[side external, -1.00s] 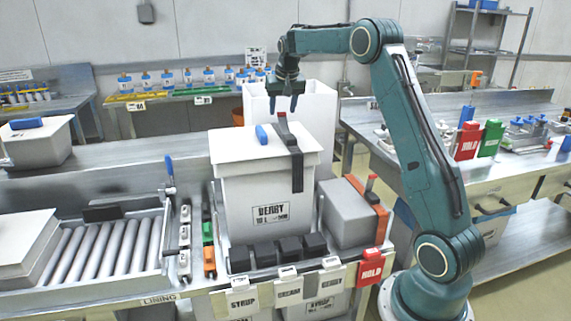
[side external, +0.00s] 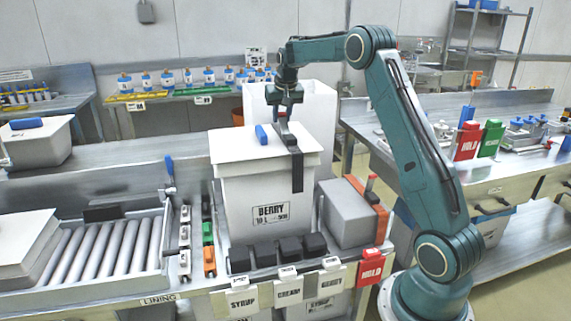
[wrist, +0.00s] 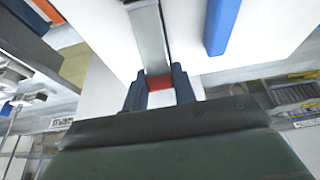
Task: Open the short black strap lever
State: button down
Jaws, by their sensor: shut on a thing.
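The white box marked BERRY (side external: 240,205) stands upright with its lid (side external: 237,148) on. A short black strap (side external: 297,172) runs over the lid's right part and down the front. Its grey lever (side external: 284,127) stands up from the lid, with a red tip (wrist: 160,83) visible in the wrist view. My gripper (side external: 287,102) is above the lid, shut on the lever near its red tip, with one dark finger on each side. In the side view the fingers hide the tip.
A blue handle (side external: 261,134) is on the lid just left of the lever. A tall white bin (side external: 318,115) stands close behind. A grey box with an orange strap (side external: 347,215) is at the right. Black blocks (side external: 264,254) line the front.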

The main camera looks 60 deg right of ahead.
aim_at(282, 115)
jog(key=shift+s+a+r, duration=0.1)
jog(key=shift+s+r, duration=0.05)
jog(key=shift+r, duration=0.05)
dwell(0.3)
jog(key=shift+s+a+r+t+h, duration=0.3)
jog(key=shift+a+r+t+h, duration=0.05)
jog(key=shift+t+h, duration=0.45)
jog(key=shift+s+a+r+t+h, duration=0.5)
jog(key=shift+s+a+t+h, duration=0.1)
jog(key=shift+t+h, duration=0.3)
jog(key=shift+s+a+r+t+h, duration=0.15)
jog(key=shift+s+a+t+h, duration=0.2)
jog(key=shift+t+h, duration=0.25)
jog(key=shift+s+a+r+t+h, duration=0.1)
jog(key=shift+s+a+t+h, duration=0.25)
jog(key=shift+t+h, duration=0.25)
jog(key=shift+s+a+t+h, duration=0.85)
jog(key=shift+t+h, duration=0.45)
jog(key=shift+s, duration=0.1)
jog(key=c, duration=1.1)
grip_release()
